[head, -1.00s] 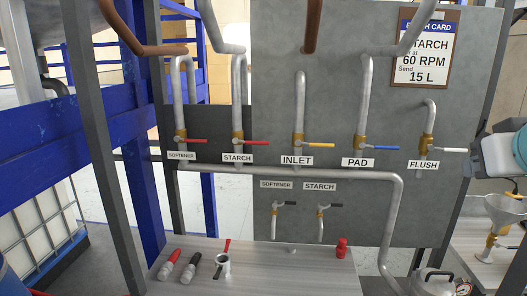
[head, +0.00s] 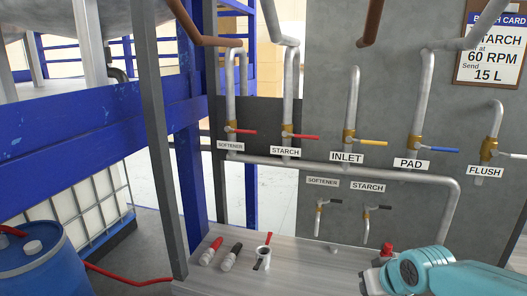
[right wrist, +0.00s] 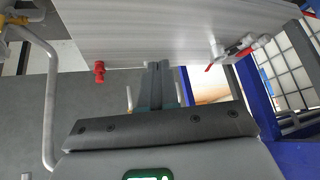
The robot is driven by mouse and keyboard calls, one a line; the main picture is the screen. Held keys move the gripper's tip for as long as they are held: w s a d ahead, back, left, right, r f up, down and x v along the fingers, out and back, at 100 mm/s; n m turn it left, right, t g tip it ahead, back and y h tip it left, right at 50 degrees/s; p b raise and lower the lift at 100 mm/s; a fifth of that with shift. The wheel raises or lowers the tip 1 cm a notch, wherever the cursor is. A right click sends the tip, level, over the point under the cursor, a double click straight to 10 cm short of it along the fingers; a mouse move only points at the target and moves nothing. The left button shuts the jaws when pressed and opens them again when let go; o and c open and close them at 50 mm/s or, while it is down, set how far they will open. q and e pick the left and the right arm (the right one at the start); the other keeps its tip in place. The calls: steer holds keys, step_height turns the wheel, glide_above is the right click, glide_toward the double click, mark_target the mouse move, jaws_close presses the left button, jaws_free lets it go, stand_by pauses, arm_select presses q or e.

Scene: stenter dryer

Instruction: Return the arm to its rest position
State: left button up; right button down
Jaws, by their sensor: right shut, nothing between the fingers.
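My right arm (head: 428,270), teal and white, comes in from the lower right of the head view, over the right part of the bench. In the right wrist view my right gripper (right wrist: 158,68) is shut, with its two dark fingers together and nothing between them. The fingers point toward the edge of the grey bench, which shows at the top of that view; whether they touch it I cannot tell. My left gripper is in neither view.
The bench (head: 310,268) holds a red fitting (head: 387,249) close to my right arm, and a metal valve (head: 263,254) and two capped fittings at its left. Pipes with labelled valves line the grey panel (head: 400,100). A blue drum (head: 45,270) stands at lower left.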

steer(key=s+a+f+g+y+b, duration=0.1)
steer(key=s+a+f, duration=0.25)
steer(key=f, duration=0.55)
steer(key=s+a+f+g+y, duration=0.1)
steer(key=s+a+f, duration=0.2)
steer(key=s+f, duration=0.35)
steer(key=s+a+f+g+b, duration=0.1)
steer(key=s+a+f, duration=0.15)
steer(key=f, duration=0.75)
steer(key=s+a+f+m+g, duration=0.2)
steer(key=s+a+f+g, duration=0.1)
steer(key=s+f, duration=0.7)
steer(key=s+a, duration=0.1)
steer(key=s, duration=0.3)
steer(key=shift+s+f+m+y, duration=0.3)
steer(key=shift+s+f+y, duration=0.1)
